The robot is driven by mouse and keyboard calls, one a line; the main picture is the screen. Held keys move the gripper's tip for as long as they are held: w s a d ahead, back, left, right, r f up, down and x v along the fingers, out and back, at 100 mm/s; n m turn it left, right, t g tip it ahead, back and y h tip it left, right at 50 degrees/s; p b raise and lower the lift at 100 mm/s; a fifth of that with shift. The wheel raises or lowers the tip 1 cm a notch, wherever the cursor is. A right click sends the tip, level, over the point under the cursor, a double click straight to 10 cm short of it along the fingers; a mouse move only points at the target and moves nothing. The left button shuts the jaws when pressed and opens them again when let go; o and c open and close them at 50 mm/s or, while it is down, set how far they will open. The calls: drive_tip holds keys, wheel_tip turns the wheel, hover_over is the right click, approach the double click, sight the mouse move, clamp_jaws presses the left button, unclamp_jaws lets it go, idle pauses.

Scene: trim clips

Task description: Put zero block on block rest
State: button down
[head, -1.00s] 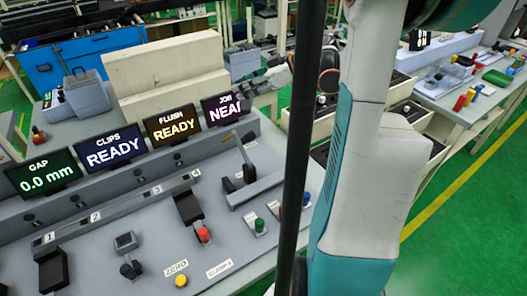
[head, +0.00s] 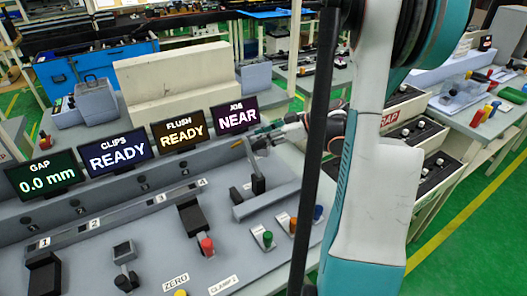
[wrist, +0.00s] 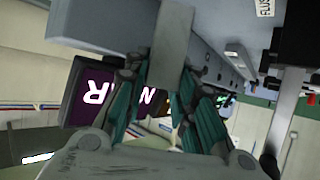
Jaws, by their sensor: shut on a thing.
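In the wrist view my gripper (wrist: 171,76) has its teal fingers closed on a plain grey block (wrist: 173,32), which I take to be the zero block. The block sticks out beyond the fingertips, in front of a grey console surface; I cannot tell whether it touches. In the head view my gripper (head: 266,132) is small, just right of the JOB screen (head: 235,116), above the back of the console. A ZERO label (head: 176,279) is on the console near a yellow button. I cannot make out the block rest for certain.
The sloped console (head: 130,225) carries black clamps, a lever (head: 257,180) below my gripper and coloured buttons. A row of screens and a pale beige block (head: 180,75) stand behind. My arm hides the console's right end.

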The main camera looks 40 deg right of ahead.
drive_tip(key=shift+f+b, duration=0.75)
drive_tip(key=shift+f, duration=1.35)
drive_tip(key=shift+f, duration=0.1)
drive_tip(key=shift+f, duration=0.15)
drive_tip(key=c, duration=1.3)
unclamp_jaws()
drive_tip(key=shift+c, duration=0.2)
